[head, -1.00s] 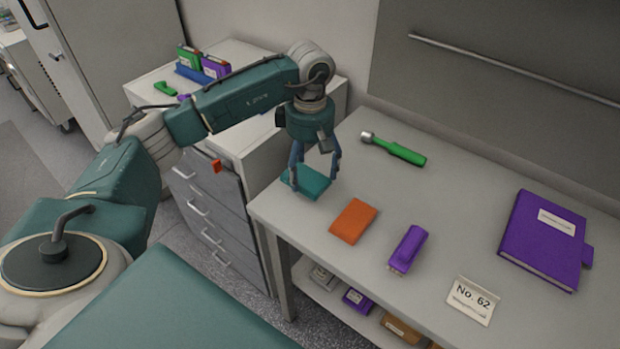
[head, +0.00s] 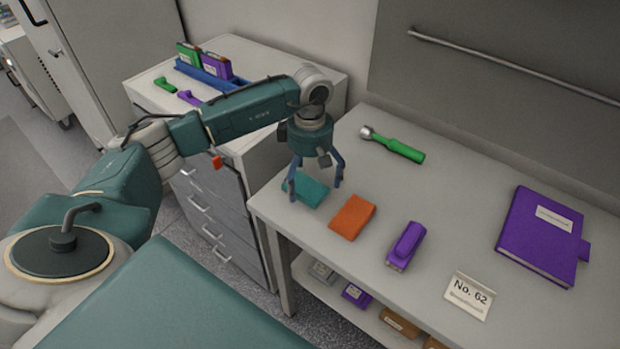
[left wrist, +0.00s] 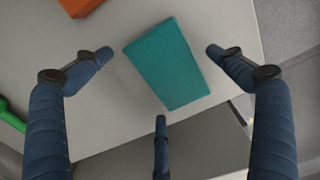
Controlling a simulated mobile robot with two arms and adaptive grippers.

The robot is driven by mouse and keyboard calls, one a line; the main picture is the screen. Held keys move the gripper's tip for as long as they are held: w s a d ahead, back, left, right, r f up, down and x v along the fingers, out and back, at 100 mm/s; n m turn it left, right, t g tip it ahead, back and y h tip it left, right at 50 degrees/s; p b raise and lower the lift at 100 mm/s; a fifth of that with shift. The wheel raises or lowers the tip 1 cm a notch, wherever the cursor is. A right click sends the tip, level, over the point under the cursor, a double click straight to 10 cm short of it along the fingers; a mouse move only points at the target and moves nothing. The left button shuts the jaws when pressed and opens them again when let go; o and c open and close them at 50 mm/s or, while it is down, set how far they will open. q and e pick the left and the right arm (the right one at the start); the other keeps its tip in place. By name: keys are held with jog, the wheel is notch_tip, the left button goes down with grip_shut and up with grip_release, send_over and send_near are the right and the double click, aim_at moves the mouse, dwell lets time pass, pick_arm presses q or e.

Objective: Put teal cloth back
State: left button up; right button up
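The teal cloth (head: 312,190) is a flat folded rectangle lying on the bench top near its left end, beside the orange cloth (head: 353,217). My left gripper (head: 316,184) points down just over the teal cloth, its fingers spread. In the left wrist view the teal cloth (left wrist: 167,63) lies between the open fingers of the left gripper (left wrist: 158,70), with gaps on both sides, so the fingers are not closed on it. A corner of the orange cloth (left wrist: 80,5) shows at the top. My right gripper is not in view.
The bench middle is mostly clear.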

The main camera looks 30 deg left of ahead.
aim_at(310, 182)
pick_arm(q)
jog(key=shift+r, duration=0.3)
notch_tip(310, 182, up, 12)
jog(key=b, duration=0.3)
jog(key=shift+f, duration=0.15)
dwell(0.3)
jog(key=shift+s, duration=0.1)
